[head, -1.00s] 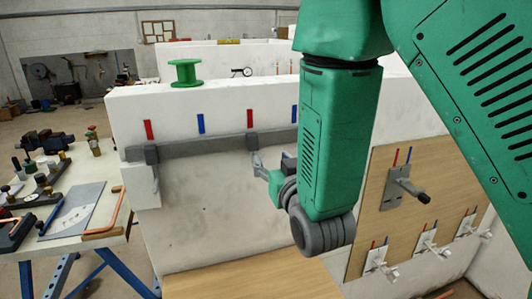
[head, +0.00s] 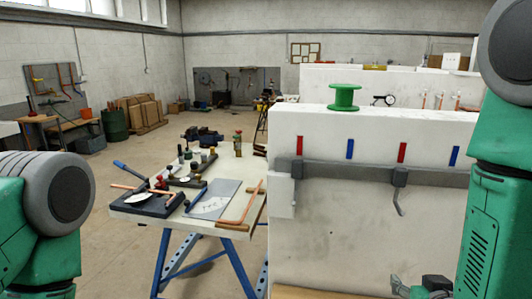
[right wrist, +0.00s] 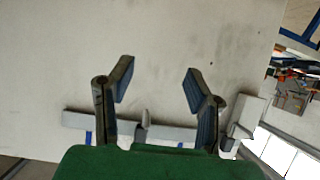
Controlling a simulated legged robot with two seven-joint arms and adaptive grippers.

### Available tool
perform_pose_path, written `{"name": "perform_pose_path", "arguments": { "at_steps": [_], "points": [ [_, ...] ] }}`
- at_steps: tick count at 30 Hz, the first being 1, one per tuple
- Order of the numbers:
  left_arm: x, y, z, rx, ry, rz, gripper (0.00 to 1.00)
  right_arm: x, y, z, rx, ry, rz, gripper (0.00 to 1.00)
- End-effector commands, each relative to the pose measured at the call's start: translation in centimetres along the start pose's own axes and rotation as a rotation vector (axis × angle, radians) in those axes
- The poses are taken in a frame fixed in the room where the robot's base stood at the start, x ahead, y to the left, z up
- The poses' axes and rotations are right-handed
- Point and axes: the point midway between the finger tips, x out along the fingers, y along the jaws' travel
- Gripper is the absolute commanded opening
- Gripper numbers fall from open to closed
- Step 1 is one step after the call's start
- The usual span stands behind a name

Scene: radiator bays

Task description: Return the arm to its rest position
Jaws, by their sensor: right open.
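My right gripper (head: 425,288) shows at the bottom right of the head view, low in front of the white wall block (head: 340,240). Its arm comes down along the right edge. In the right wrist view the gripper (right wrist: 158,75) has its two fingers spread, with nothing between them and the pale wall behind. A grey rail (head: 345,172) runs across the block above the gripper, and the gripper looks apart from it. Part of my left arm shows at the left edge; its gripper is out of view.
A workbench (head: 228,160) with tools, a plate and copper pipe stands left of the block. A green spool (head: 344,97) sits on the block's top. A grey hooked piece (head: 398,198) hangs from the rail.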

Motion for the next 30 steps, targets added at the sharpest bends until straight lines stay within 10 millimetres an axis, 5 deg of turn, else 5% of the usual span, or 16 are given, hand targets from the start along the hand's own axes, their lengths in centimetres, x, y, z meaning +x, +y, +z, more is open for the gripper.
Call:
{"name": "perform_pose_path", "arguments": {
  "at_steps": [1,6,12,18,30],
  "points": [
    [0.0,0.0,0.0,0.000,0.000,0.000,0.40,0.0,0.2,4.4,-0.010,-0.123,-0.008,0.45],
    [0.0,0.0,0.0,-0.001,0.000,0.000,0.40,-2.6,1.1,16.9,-0.045,-0.492,-0.045,0.45],
    [0.0,0.0,0.0,-0.001,0.000,0.000,0.40,-7.9,2.4,27.1,-0.077,-0.829,-0.082,0.45],
    [0.0,0.0,0.0,-0.001,0.000,0.000,0.40,-14.2,3.5,34.0,-0.103,-1.109,-0.114,0.45],
    [10.2,0.1,0.5,-0.001,0.000,0.000,0.40,-7.9,2.0,41.6,-0.163,-1.052,-0.141,0.45]
  ]
}}
